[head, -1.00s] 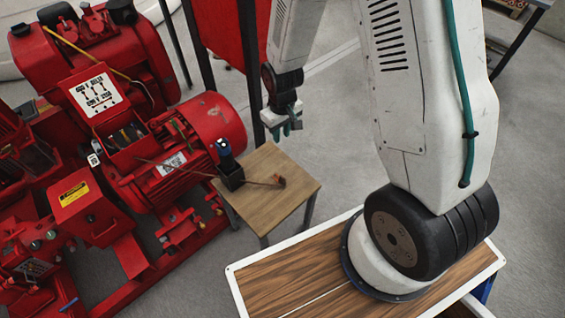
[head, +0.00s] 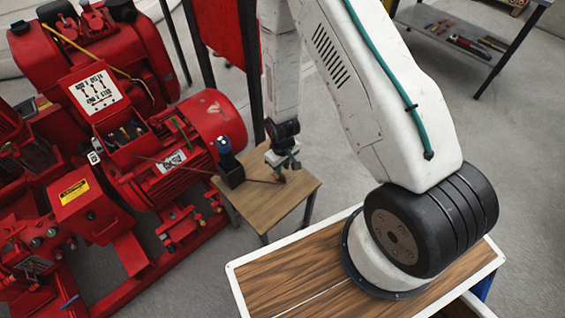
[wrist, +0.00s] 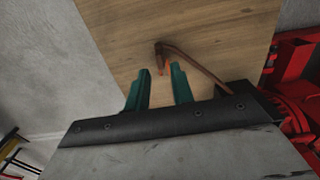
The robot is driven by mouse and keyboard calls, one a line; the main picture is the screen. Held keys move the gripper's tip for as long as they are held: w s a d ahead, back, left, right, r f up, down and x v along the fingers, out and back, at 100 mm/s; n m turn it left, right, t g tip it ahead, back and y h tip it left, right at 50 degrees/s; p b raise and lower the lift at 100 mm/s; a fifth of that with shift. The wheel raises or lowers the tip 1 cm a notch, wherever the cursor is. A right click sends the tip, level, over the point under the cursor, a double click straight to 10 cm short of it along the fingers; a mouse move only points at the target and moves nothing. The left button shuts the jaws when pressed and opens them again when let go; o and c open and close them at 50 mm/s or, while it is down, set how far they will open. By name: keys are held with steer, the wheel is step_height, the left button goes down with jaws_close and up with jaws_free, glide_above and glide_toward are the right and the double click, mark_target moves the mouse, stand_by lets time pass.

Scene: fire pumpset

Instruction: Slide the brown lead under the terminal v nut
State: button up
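The brown lead (head: 258,181) runs from the red motor's side across the small wooden table (head: 262,212). In the wrist view the lead (wrist: 196,61) bends near its end, with an orange-red tip close to the right finger. My gripper (wrist: 159,88) is open, its two green fingers apart, and nothing is clearly held between them. In the head view my gripper (head: 281,173) is low over the table at the lead's loose end. The open terminal box (head: 126,134) sits on the red motor (head: 185,145). The terminal v nut is too small to make out.
A black holder with a blue-topped item (head: 229,167) stands on the table, left of my gripper. A dark post (head: 249,70) and a red panel (head: 215,30) stand behind. A grey tool shelf (head: 455,35) is at the upper right.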

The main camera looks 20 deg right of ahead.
steer(key=shift+f, duration=1.7)
jaws_close()
step_height(320, 180, up, 10)
